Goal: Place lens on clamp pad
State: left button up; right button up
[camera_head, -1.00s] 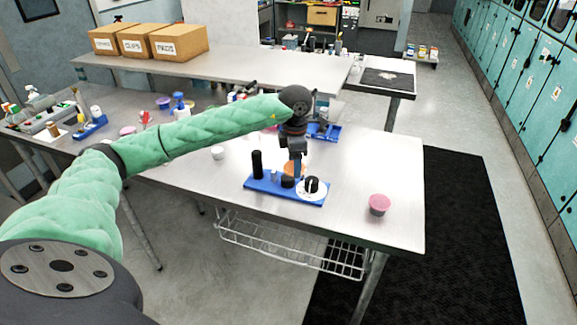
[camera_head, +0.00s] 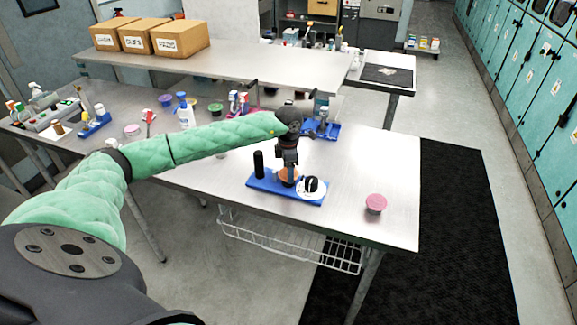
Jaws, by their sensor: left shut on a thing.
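A blue base (camera_head: 262,182) stands near the right end of the steel table. It carries a tall black post (camera_head: 258,163) at its left and a white disc (camera_head: 311,189) with a black part at its right. My left gripper (camera_head: 288,173) points down over the middle of the base. It is shut on a small orange disc, which looks to be the lens (camera_head: 288,177). The short black pad in the middle of the base, which looks to be the clamp pad, is now mostly hidden below the lens. I cannot tell whether they touch. My right gripper is not in view.
A pink cup (camera_head: 376,203) stands right of the base. A blue tray (camera_head: 322,130) lies behind the gripper. Spray bottles (camera_head: 184,112) and small tubs stand at the left. The table (camera_head: 353,170) is clear between tray and cup.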

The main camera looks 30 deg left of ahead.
pick_arm(q)
jog(key=shift+f, duration=0.15)
jog(key=shift+f, duration=0.1)
jog(key=o, duration=0.9)
jog(key=shift+o, duration=0.2)
